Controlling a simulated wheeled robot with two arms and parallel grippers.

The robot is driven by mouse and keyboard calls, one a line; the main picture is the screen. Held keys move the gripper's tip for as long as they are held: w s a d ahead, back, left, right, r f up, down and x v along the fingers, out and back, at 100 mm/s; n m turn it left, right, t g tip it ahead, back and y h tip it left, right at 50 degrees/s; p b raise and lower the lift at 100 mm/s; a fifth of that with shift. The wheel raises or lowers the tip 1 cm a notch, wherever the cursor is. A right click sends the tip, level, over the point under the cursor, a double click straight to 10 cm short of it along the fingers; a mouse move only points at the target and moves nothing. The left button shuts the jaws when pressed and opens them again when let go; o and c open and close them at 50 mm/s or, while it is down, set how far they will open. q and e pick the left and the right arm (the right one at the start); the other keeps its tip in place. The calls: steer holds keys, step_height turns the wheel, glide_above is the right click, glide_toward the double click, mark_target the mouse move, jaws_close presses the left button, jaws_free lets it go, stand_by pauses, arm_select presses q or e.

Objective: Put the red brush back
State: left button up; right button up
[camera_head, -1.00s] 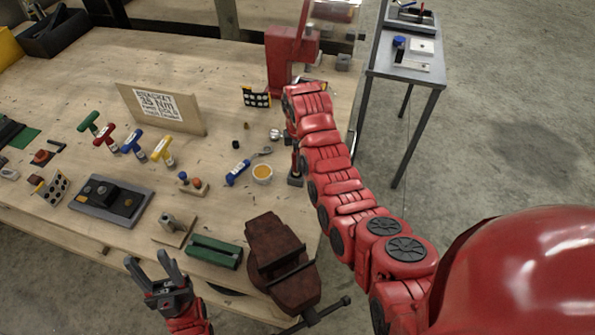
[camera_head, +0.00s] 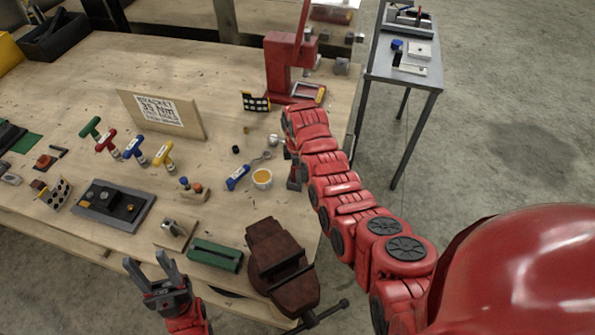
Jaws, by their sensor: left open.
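I cannot pick out a red brush for certain. A red T-handled tool (camera_head: 106,141) stands on the workbench (camera_head: 75,85) among green, blue and yellow ones. A blue-handled tool (camera_head: 237,178) lies beside a small cup with orange contents (camera_head: 262,179). My left gripper (camera_head: 152,262) is open and empty, in front of the bench's near edge. My right arm reaches from the lower right over the bench's right side. Its gripper is not clearly visible; the arm hides what lies under it.
A rusty vise (camera_head: 283,268) sits at the near right edge, beside a green block (camera_head: 215,254). A red press (camera_head: 284,65) and a small tray (camera_head: 308,93) stand at the back right. A sign (camera_head: 160,112) stands mid-bench. A metal side table (camera_head: 404,72) is at the right.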

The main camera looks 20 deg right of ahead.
steer(key=shift+r, duration=0.1)
steer(key=shift+r+b, duration=0.35)
step_height(320, 180, up, 4)
steer(key=shift+w+f+b, duration=0.15)
steer(key=shift+f+b, duration=0.1)
steer(key=shift+b, duration=0.9)
step_height(320, 180, up, 6)
steer(key=p, duration=0.4)
steer(key=shift+d+r+p, duration=0.1)
steer(key=shift+r+p, duration=0.1)
steer(key=shift+p, duration=0.15)
steer(key=shift+r, duration=0.6)
